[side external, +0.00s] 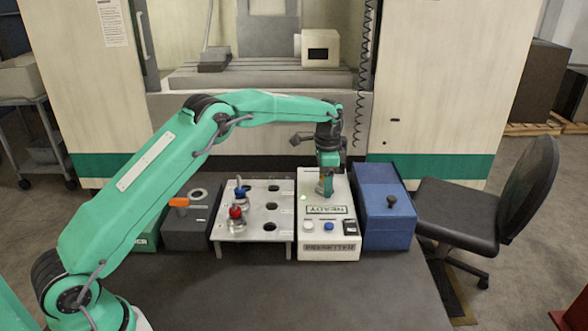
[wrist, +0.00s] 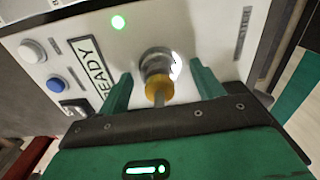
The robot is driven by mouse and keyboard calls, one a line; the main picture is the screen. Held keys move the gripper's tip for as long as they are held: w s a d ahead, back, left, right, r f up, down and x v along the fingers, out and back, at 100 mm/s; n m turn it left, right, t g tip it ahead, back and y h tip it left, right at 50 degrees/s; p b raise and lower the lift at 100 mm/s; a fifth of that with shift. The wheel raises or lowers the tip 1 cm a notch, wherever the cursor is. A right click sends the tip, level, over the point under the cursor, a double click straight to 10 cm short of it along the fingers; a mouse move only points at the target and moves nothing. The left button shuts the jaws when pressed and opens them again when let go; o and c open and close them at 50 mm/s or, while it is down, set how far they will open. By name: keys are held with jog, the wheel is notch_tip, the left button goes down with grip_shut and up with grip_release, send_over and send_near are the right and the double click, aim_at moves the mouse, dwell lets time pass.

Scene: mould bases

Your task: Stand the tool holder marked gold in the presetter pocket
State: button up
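The tool holder with the gold band (wrist: 157,88) stands in the pocket of the white presetter (side external: 312,228). It looks upright, with its metal flange at the presetter's top face; its seat below is hidden. The presetter's top face (wrist: 88,22) also shows in the wrist view, with a lit green light and a READY display. My gripper (side external: 328,178) is over the presetter pocket. In the wrist view its two green fingers (wrist: 160,70) are apart, one on each side of the holder, with a gap on both sides. My gripper is open and holds nothing.
A light grey rack (side external: 283,228) left of the presetter holds a blue-marked holder (side external: 240,190) and a red-marked holder (side external: 236,213); its other holes look empty. A blue box (side external: 388,228) with a knob stands close on the right. A dark grey block (side external: 187,232) stands left of the rack.

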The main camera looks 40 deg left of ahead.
jog(key=shift+r, duration=3.9)
